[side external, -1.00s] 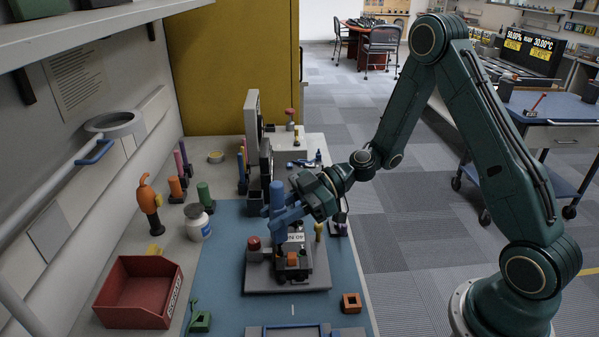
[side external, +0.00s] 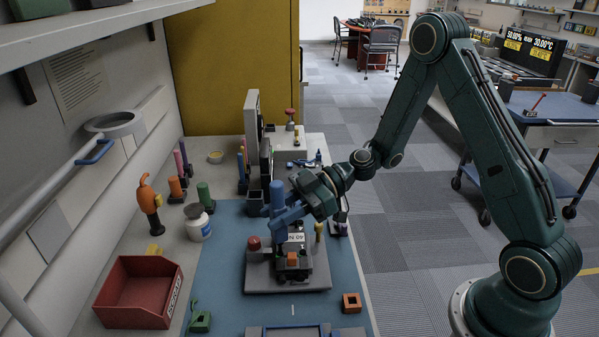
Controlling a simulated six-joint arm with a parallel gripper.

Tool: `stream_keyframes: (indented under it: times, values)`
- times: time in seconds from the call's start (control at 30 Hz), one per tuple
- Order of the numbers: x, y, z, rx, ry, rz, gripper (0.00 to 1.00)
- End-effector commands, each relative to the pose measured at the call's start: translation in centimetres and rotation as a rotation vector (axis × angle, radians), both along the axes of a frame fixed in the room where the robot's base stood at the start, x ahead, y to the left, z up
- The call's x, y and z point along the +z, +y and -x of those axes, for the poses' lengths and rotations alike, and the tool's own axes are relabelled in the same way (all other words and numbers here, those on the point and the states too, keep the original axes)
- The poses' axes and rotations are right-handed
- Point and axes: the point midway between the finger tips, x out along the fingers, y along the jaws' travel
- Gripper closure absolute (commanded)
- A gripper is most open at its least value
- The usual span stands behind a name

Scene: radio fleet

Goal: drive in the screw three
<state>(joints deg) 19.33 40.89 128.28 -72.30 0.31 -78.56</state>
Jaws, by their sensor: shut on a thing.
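My gripper (side external: 283,217) is shut on an upright blue-handled tool (side external: 277,196), which looks like a screwdriver. The tool stands over the back left part of the small dark device with a white label (side external: 293,241). The device sits on a grey plate (side external: 258,283) on the blue mat. The tool's tip and screw three are hidden or too small to make out, so I cannot tell whether they touch.
A red knob (side external: 254,243) stands left of the device and a yellow-topped post (side external: 319,231) right of it. A red bin (side external: 136,293), an orange-handled tool (side external: 150,206) and a white jar (side external: 197,222) stand left. An orange square piece (side external: 352,303) lies front right.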

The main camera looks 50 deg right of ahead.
Motion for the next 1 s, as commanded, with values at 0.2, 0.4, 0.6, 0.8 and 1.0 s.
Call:
stream_keyframes:
  times: [0.2,0.4,0.6,0.8,1.0]
  values:
    - [1.0,0.0,0.0,0.0,-0.004,-0.002,1.0]
    - [1.9,0.0,-0.1,0.001,-0.007,-0.003,1.0]
    - [2.8,0.0,-0.1,0.0,-0.007,-0.003,1.0]
    - [3.6,0.0,-0.1,0.001,-0.007,-0.003,1.0]
    - [4.4,0.0,-0.1,0.0,-0.006,-0.003,1.0]
